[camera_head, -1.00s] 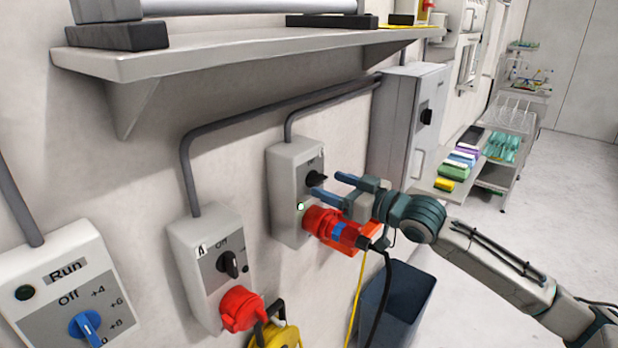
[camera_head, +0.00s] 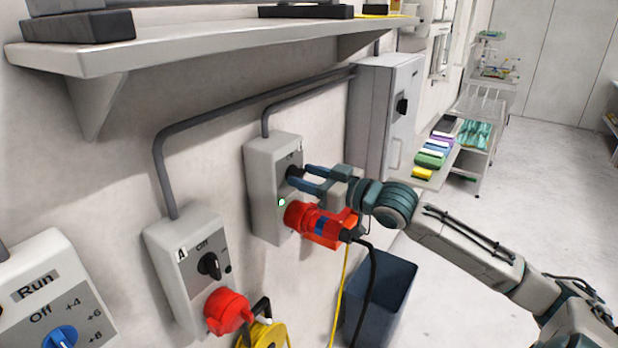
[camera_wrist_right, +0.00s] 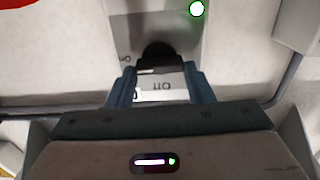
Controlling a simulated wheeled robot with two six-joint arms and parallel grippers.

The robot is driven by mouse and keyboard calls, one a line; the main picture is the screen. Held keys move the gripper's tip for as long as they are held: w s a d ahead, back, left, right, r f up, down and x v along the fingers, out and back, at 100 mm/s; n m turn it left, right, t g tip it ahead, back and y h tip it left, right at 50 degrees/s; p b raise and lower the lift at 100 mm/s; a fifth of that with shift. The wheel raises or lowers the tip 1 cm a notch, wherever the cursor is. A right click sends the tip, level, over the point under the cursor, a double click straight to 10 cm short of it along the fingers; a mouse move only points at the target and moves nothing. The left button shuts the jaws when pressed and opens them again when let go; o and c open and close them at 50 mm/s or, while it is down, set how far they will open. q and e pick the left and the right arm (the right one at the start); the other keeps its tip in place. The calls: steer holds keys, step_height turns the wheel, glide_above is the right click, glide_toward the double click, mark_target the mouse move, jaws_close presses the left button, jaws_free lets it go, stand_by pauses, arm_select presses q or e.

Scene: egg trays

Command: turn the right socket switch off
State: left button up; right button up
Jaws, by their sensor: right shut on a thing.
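The right socket box (camera_head: 262,190) is grey and fixed to the wall, with a black rotary switch (camera_head: 296,171) on its front. A small lamp (camera_head: 281,202) below the switch glows green-white; it also shows in the wrist view (camera_wrist_right: 196,9). A red plug (camera_head: 325,224) with a black cable sits in the socket under the switch. My right gripper (camera_head: 298,176) has its blue fingers on either side of the switch and is shut on it. In the wrist view the black knob (camera_wrist_right: 157,57) lies between the fingertips. My left gripper is out of view.
A second socket box (camera_head: 180,270) with its own black switch (camera_head: 210,266) is to the left. A control box (camera_head: 45,290) with a blue knob is further left. A shelf (camera_head: 180,45) juts out above. A dark bin (camera_head: 385,300) stands below.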

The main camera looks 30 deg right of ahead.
steer(key=shift+f+n+b, duration=0.1)
steer(key=shift+n+b, duration=0.9)
steer(key=shift+n, duration=0.1)
steer(key=shift+n+b, duration=0.5)
steer(key=shift+n, duration=0.4)
steer(key=n+b, duration=0.1)
steer(key=n, duration=0.2)
steer(key=shift+a+n, duration=0.1)
steer(key=shift+n, duration=0.2)
steer(key=n+b, duration=0.1)
steer(key=n, duration=0.9)
steer(key=shift+a, duration=0.1)
steer(key=shift+o, duration=0.2)
steer(key=shift+n, duration=0.3)
